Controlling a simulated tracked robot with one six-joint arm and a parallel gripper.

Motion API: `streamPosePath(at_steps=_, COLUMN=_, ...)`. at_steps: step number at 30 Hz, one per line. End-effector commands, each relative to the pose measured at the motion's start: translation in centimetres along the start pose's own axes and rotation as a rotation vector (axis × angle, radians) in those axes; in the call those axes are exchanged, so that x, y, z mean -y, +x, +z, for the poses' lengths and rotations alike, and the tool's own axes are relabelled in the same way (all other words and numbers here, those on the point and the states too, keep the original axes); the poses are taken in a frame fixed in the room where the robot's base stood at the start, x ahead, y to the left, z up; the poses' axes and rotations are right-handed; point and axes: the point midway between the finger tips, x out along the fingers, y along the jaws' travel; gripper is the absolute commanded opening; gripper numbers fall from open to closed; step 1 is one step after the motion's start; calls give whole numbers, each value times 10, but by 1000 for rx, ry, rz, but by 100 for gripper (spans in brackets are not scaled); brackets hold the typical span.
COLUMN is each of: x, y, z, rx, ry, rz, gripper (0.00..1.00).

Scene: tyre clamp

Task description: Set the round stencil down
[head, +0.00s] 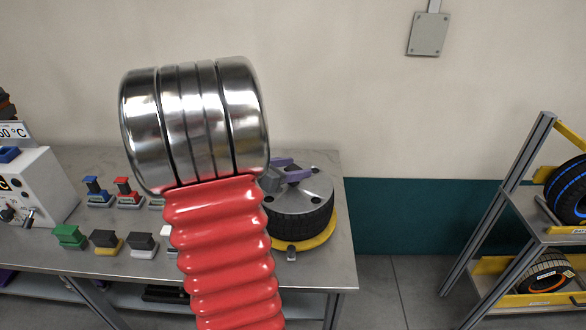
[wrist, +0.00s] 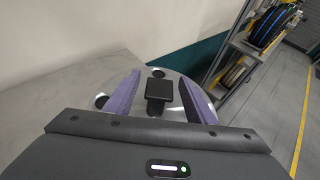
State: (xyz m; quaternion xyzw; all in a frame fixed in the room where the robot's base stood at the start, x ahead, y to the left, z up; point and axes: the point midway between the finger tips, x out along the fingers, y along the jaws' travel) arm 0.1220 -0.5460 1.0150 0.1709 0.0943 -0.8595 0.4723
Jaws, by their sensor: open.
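The round stencil (head: 318,189) is a grey metal disc with dark holes. In the head view it lies flat on top of a black tyre (head: 303,224), which sits on a yellow round base (head: 326,237). In the wrist view the stencil (wrist: 176,77) shows with a square black handle (wrist: 159,89) standing at its middle. My gripper (wrist: 160,98) is open, with one purple finger on each side of the handle and a visible gap to both. In the head view my gripper (head: 287,172) is over the disc, and my own arm hides part of it.
The grey workbench (head: 220,158) carries several coloured stamps, such as a green one (head: 69,236), and a white temperature box (head: 38,186) at the left. A tyre rack (head: 510,200) stands at the right. The floor between bench and rack is clear.

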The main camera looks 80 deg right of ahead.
Motion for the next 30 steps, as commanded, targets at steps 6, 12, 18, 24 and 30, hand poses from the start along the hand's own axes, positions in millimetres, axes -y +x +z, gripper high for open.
streamPosePath(at_steps=6, x=0, y=-5, z=12, rx=1, ry=4, rz=1, gripper=50)
streamPosePath(at_steps=12, x=-1, y=-35, z=12, rx=1, ry=2, rz=5, gripper=50)
streamPosePath(at_steps=18, x=-1, y=-66, z=11, rx=1, ry=1, rz=4, gripper=50)
streamPosePath(at_steps=24, x=-2, y=-96, z=11, rx=1, ry=0, rz=5, gripper=50)
streamPosePath(at_steps=30, x=-1, y=-118, z=11, rx=0, ry=0, rz=2, gripper=50)
